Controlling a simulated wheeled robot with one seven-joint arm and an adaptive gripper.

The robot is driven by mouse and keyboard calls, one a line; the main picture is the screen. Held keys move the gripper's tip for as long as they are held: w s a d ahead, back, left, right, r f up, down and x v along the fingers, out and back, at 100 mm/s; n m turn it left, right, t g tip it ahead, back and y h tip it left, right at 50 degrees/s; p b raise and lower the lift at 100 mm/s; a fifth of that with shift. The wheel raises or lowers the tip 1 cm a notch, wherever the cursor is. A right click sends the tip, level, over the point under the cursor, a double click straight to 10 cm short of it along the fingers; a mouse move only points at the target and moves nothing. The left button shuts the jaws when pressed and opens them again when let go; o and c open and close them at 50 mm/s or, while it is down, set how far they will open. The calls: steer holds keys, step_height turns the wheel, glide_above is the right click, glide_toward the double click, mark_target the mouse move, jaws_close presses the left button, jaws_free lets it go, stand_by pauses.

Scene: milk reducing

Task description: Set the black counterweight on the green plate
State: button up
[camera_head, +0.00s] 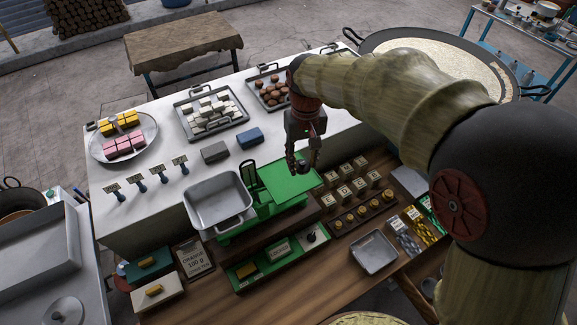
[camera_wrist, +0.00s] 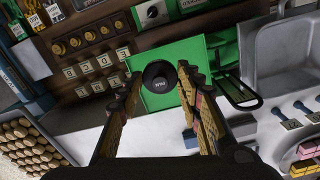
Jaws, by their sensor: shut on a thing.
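My gripper (camera_head: 302,168) is over the green plate (camera_head: 278,185) of the scale, toward its back right part in the head view. In the wrist view its two fingers (camera_wrist: 160,82) are closed around the black counterweight (camera_wrist: 158,77), a round black piece with small white lettering on top. The green plate (camera_wrist: 190,50) shows behind and around the counterweight there. In the head view the counterweight is mostly hidden by the fingers. I cannot tell how much gap there is between it and the plate.
A metal pan (camera_head: 219,203) sits on the scale's other side. Labelled white blocks (camera_head: 345,192) and a rack of round weights (camera_head: 362,212) stand to the right. A green tray with a black knob (camera_head: 312,237) lies in front. Grey and blue blocks (camera_head: 249,138) lie behind.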

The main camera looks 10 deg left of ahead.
glide_above(289, 176)
step_height(289, 176, down, 6)
steer(key=shift+d+r+p, duration=0.15)
steer(key=shift+p, duration=0.2)
steer(key=shift+f, duration=0.3)
steer(key=shift+f+p, duration=0.35)
steer(key=shift+f, duration=1.1)
steer(key=shift+f, duration=0.15)
steer(key=o, duration=1.3)
step_height(289, 176, up, 12)
steer(key=shift+r+b, duration=0.15)
steer(key=shift+b, duration=0.4)
steer(key=shift+w+a, duration=0.15)
steer(key=shift+a, duration=0.05)
